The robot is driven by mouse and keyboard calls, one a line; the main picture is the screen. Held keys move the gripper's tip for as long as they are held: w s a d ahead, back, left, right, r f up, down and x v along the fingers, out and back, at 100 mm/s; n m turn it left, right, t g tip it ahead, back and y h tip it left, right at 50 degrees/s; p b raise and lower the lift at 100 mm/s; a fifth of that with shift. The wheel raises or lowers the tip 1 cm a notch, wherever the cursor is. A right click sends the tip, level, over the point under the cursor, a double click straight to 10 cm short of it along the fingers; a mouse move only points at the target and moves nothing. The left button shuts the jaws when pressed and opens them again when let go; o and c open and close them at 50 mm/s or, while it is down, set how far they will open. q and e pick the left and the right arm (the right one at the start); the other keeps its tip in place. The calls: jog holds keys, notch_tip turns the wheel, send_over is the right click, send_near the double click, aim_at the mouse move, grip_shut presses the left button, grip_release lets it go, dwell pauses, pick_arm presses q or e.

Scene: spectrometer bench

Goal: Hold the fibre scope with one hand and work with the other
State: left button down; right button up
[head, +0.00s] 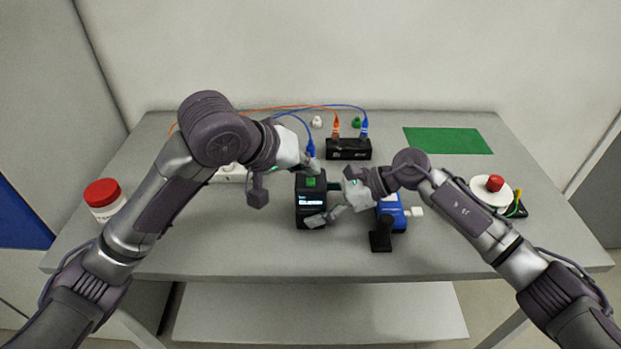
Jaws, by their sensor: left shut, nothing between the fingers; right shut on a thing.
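The fibre scope, a black box with a lit display (311,202), stands upright near the middle of the bench with a green piece (311,182) on its top. My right gripper (324,204) is shut on the scope from its right side, and its fingers cover part of that side. My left gripper (311,166) is shut and empty just above and behind the scope's top. A blue cable plug (311,148) shows right behind the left fingertips; I cannot tell whether they touch.
A black box (349,150) with orange and blue plugs stands behind. A blue device (391,214) and a dark block (381,239) lie right of the scope. A red-lidded jar (103,197) stands far left, a white reel (491,192) right. The green mat (447,140) is clear.

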aim_at(307, 181)
pick_arm(q)
jog(key=shift+r, duration=0.15)
jog(key=shift+r, duration=2.5)
pick_arm(e)
jog(key=o, duration=0.9)
jog(key=shift+o, duration=0.2)
